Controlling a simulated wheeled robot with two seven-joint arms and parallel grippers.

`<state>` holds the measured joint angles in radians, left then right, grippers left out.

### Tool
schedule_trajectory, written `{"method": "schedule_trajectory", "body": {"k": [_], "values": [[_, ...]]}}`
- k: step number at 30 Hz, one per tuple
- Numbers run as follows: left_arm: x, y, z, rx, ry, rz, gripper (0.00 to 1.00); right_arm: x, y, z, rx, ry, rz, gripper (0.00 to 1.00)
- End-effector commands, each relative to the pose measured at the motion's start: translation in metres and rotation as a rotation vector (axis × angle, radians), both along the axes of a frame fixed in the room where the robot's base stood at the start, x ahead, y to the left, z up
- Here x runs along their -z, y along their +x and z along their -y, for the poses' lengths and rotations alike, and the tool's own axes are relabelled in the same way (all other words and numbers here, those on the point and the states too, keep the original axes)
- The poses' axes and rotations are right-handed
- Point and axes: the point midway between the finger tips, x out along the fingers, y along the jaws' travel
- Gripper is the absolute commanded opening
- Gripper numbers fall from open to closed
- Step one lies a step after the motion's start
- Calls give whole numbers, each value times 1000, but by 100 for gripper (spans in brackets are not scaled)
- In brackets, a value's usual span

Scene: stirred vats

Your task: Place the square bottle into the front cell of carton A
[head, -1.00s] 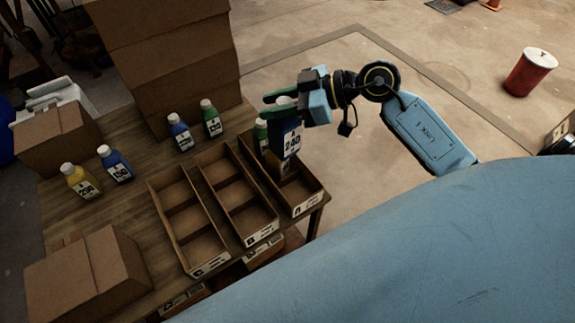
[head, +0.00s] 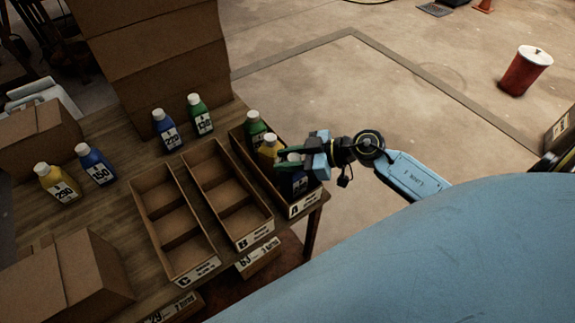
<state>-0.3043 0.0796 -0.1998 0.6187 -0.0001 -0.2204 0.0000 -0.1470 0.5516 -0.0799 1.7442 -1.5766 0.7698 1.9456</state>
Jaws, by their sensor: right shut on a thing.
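Carton A (head: 303,205) is the rightmost of three open cartons on the wooden table. A green bottle (head: 254,124) stands in the back cell and a yellow bottle (head: 268,150) in the middle cell. My left gripper is out of view.
Carton B (head: 254,238) and carton C (head: 196,274) stand empty to the left. Two blue bottles, a green one and a yellow one (head: 58,185) stand on the table. Closed cardboard boxes (head: 70,280) sit at left and back.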

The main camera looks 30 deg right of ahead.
Motion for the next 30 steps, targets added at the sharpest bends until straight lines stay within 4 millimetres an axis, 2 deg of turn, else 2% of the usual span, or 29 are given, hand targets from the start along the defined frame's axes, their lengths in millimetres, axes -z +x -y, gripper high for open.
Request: {"method": "schedule_trajectory", "body": {"k": [1, 3, 14, 15, 19, 20, 30], "values": [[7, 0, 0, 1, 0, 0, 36, 12, 1, 0, 3, 3, 0, 0], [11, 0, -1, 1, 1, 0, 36, 19, 1, 0, 3, 2, 0, 0], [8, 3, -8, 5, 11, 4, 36, 21, 0, 0, 1, 1, 0, 0], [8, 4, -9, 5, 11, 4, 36, 22, 0, 0, 1, 2, -1, 32], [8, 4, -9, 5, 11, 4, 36, 22, 0, 0, 0, 1, 0, 49], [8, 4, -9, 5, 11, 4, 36, 22, 0, 0, 0, 1, 0, 51], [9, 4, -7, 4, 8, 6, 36, 19, 0, 0, -1, 0, 2, 51]]}}
